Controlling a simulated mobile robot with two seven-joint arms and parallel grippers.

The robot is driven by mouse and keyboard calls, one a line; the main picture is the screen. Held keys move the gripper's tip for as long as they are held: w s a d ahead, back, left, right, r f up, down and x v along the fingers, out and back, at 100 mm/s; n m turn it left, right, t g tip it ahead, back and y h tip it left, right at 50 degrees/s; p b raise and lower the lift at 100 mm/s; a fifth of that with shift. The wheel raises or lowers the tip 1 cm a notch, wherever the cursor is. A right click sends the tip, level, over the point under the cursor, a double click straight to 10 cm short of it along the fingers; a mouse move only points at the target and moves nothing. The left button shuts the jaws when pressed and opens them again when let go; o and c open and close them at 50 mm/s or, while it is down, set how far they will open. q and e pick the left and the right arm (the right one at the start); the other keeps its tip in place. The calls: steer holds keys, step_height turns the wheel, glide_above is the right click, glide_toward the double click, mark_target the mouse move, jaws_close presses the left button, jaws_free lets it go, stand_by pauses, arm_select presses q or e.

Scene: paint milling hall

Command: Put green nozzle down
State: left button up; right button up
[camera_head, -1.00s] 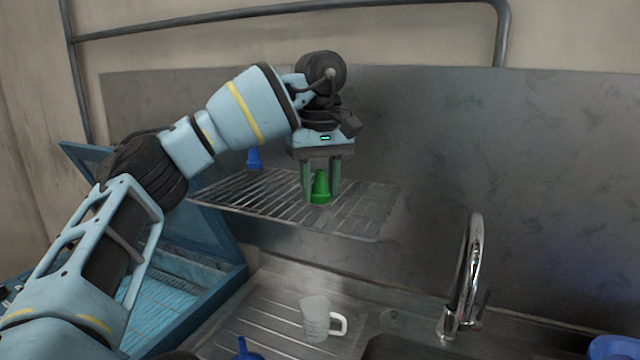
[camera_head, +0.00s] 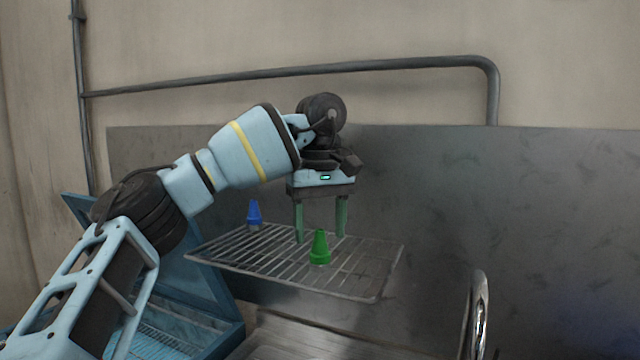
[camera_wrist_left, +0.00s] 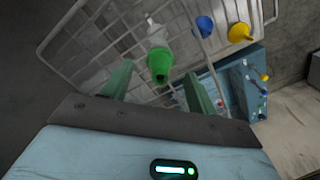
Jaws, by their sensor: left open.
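In the left wrist view the green nozzle (camera_wrist_left: 159,62) shows beyond the open fingers of my left gripper (camera_wrist_left: 155,88), over the rack wires. My right gripper is in no view.
A blue nozzle (camera_head: 254,212) stands on the rack at the back left. In the left wrist view a yellow nozzle (camera_wrist_left: 240,33) is near the blue nozzle (camera_wrist_left: 204,26). A blue case (camera_head: 190,255) is below left. A tap (camera_head: 478,315) rises at the lower right.

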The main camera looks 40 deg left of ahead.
mark_target(320, 230)
arm_select(q)
steer(key=shift+r, duration=4.4)
steer(key=shift+f, duration=0.1)
